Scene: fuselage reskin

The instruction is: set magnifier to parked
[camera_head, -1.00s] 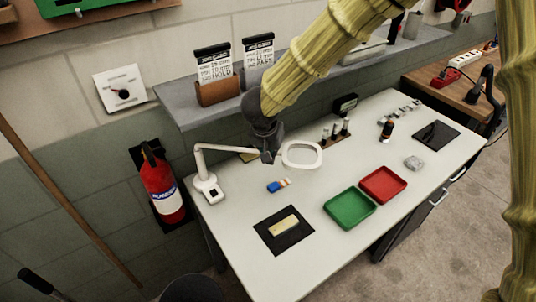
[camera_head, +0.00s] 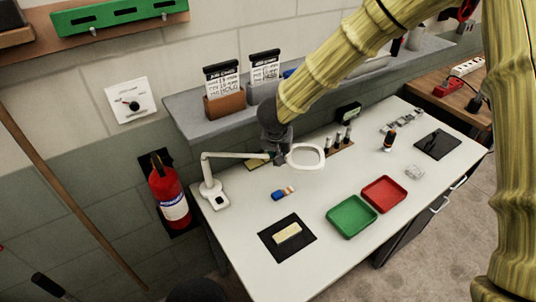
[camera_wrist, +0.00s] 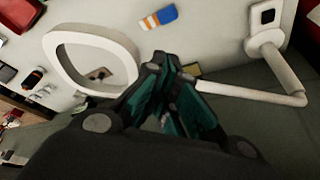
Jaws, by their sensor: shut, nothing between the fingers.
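The magnifier (camera_head: 324,157) is a white rounded ring on a jointed white arm, with its base (camera_head: 215,196) at the table's left back edge. Its arm reaches right, and the ring hangs above the table. My gripper (camera_head: 281,158) is at the ring's left end, beside the joint where the arm meets it. In the wrist view my gripper (camera_wrist: 172,66) is shut and empty, with the magnifier ring (camera_wrist: 132,55) to its left and the arm (camera_wrist: 250,95) to its right. Whether the fingers touch the magnifier cannot be told.
A blue and orange block (camera_head: 283,193), a black mat (camera_head: 270,250) with a tan block, a green tray (camera_head: 333,225) and a red tray (camera_head: 398,205) are on the table. The wall shelf (camera_head: 190,122) with card holders runs behind. A fire extinguisher (camera_head: 166,185) hangs at left.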

